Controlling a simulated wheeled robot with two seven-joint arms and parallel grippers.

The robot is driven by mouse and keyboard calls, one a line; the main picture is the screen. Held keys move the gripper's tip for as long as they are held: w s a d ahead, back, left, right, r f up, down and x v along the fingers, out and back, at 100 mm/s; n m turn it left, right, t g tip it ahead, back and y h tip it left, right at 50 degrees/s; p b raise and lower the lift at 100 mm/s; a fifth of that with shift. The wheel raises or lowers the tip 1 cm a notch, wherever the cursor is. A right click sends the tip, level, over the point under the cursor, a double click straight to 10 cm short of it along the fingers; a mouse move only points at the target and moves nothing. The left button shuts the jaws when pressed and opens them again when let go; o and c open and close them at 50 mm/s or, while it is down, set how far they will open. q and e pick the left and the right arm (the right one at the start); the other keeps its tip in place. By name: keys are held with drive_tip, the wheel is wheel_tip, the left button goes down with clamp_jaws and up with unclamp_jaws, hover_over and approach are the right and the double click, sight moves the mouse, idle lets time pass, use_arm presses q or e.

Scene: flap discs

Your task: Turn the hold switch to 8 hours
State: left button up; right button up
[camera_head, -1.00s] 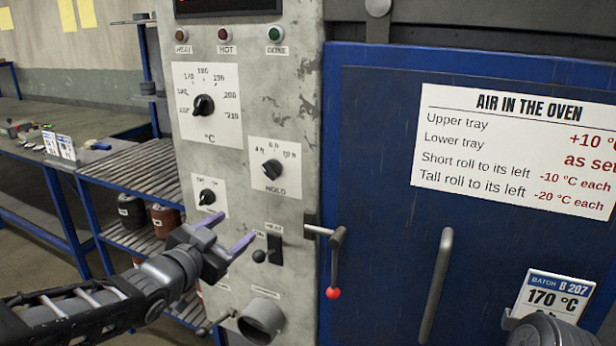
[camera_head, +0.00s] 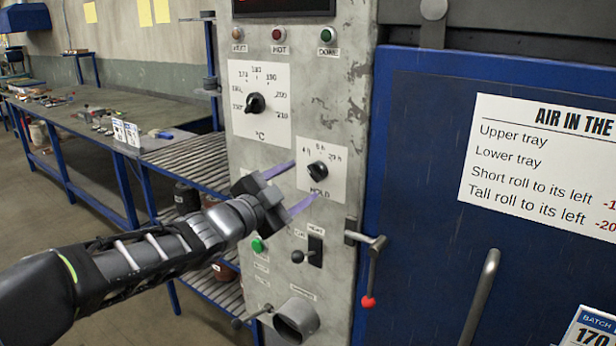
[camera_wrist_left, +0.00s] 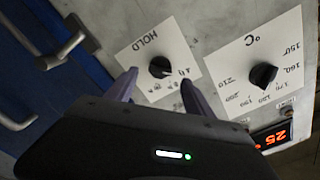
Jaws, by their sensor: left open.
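The hold switch (camera_head: 318,171) is a black knob on a white plate marked HOLD, with small hour marks above it that are hard to read. It also shows in the left wrist view (camera_wrist_left: 160,68), where the plate is upside down. I cannot tell which mark its pointer is at. My left gripper (camera_head: 305,180) is open, its two purple fingers reaching towards the HOLD plate from the left. In the left wrist view the fingertips (camera_wrist_left: 158,80) lie on either side of the knob; contact is not clear. My right gripper is out of view.
The temperature knob (camera_head: 255,103) sits above left of the HOLD plate. Below are a green button (camera_head: 258,245), a small lever switch (camera_head: 310,252) and a round outlet (camera_head: 296,320). The red-tipped door handle (camera_head: 368,275) stands out to the right.

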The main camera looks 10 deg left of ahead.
sight(312, 175)
use_arm(q)
drive_tip(key=x, duration=0.4)
drive_tip(key=shift+w, duration=0.1)
drive_tip(key=shift+c, duration=0.5)
clamp_jaws()
